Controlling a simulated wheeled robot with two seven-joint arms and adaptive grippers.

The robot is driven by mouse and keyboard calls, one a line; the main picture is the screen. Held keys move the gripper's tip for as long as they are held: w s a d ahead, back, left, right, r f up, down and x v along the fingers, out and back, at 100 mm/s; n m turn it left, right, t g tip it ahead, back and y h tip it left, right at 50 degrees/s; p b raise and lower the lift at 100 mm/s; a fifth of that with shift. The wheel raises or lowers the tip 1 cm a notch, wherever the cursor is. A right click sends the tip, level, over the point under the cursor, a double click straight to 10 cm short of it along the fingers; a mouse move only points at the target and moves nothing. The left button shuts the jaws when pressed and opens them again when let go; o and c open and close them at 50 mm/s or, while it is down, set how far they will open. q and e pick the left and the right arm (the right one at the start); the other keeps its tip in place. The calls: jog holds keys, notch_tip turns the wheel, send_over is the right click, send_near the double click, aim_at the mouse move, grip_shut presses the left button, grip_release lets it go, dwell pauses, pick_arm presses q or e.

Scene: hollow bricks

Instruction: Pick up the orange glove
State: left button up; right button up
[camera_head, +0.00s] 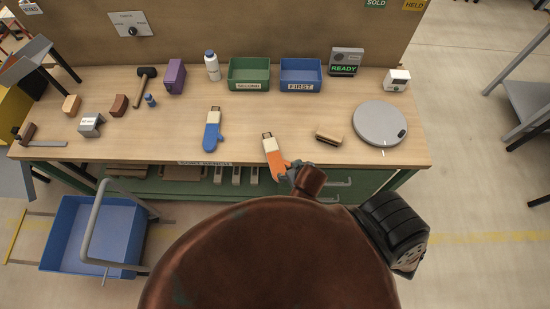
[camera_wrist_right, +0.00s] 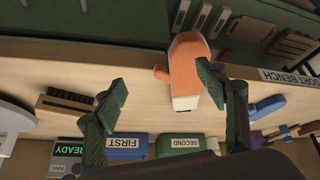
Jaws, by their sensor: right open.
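The orange glove (camera_head: 273,155), with a cream cuff, lies on the wooden bench near its front edge, its orange end toward the edge. My right gripper (camera_head: 291,173) is at the glove's orange end, on its right side. In the right wrist view the open right gripper (camera_wrist_right: 163,82) has its fingers spread, and the glove (camera_wrist_right: 187,52) shows closer to the right-hand finger, which overlaps its edge. I cannot tell whether they touch. A blue glove (camera_head: 212,132) lies further left on the bench. My left gripper is not in view.
A wooden brush (camera_head: 329,135) and a grey disc (camera_head: 380,125) lie to the right. Green (camera_head: 249,84) and blue (camera_head: 301,85) bins stand at the back.

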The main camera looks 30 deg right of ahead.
jog(key=t, duration=0.2)
send_near(275, 159)
jog(key=shift+f+m+h, duration=0.3)
jog(key=shift+f+m, duration=0.1)
jog(key=shift+f, duration=0.05)
jog(key=shift+w+m+t, duration=0.3)
jog(key=shift+w+t, duration=0.05)
jog(key=shift+t, duration=0.05)
jog(key=shift+w+d+f, duration=0.1)
jog(key=shift+w+f, duration=0.1)
jog(key=shift+f, duration=0.1)
jog(key=x, duration=0.7)
jog(key=shift+f, duration=0.2)
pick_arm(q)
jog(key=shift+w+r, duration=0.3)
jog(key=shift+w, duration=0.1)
pick_arm(e)
jog(key=shift+s, duration=0.1)
jog(key=shift+c, duration=0.6)
jog(key=c, duration=1.2)
jog(key=shift+o, duration=0.2)
